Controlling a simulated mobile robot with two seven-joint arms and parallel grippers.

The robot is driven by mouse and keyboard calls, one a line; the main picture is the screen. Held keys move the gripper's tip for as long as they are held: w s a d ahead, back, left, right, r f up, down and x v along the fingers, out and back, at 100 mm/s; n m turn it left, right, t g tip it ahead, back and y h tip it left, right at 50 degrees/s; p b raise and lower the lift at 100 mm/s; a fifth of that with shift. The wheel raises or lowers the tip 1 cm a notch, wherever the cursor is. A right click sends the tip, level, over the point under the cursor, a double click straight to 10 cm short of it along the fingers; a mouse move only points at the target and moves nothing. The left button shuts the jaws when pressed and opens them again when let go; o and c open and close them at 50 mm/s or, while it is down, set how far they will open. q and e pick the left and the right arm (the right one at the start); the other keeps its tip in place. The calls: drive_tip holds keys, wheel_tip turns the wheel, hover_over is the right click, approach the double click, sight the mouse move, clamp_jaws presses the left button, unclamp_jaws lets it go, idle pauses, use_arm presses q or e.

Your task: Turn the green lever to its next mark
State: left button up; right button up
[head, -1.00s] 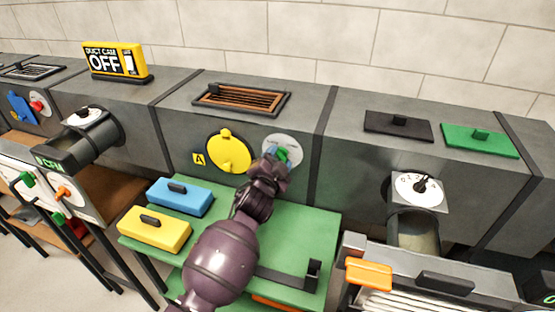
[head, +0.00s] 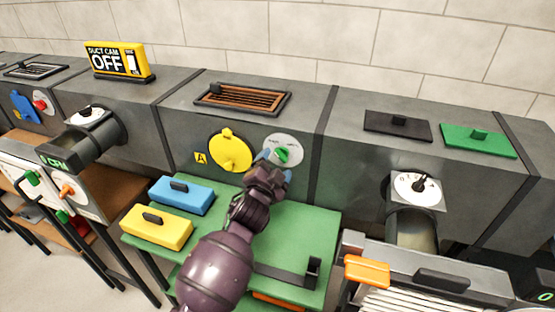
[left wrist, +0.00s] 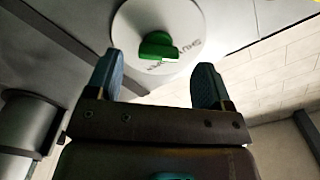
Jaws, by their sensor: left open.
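The green lever (head: 283,155) sits on a round white dial plate (head: 293,146) on the front of the grey duct, right of the yellow round cover. It also shows in the left wrist view (left wrist: 157,46), with dark lettering on the plate beside it, too oblique for me to read for certain. My left gripper (head: 275,163) is just in front of and below the lever, open and empty. In the left wrist view its blue fingertips (left wrist: 159,76) stand apart, with the lever beyond the gap between them and not visibly touched. My right gripper is not in view.
A yellow round cover (head: 230,150) is close left of the dial. Below, a green table (head: 310,228) bears a blue box (head: 181,195), a yellow box (head: 157,227) and a dark bracket (head: 312,272). A pipe stub (head: 413,232) projects to the right.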

use_arm(q)
drive_tip(key=v, duration=0.4)
drive_tip(key=shift+s+p, duration=0.15)
drive_tip(key=shift+p, duration=0.2)
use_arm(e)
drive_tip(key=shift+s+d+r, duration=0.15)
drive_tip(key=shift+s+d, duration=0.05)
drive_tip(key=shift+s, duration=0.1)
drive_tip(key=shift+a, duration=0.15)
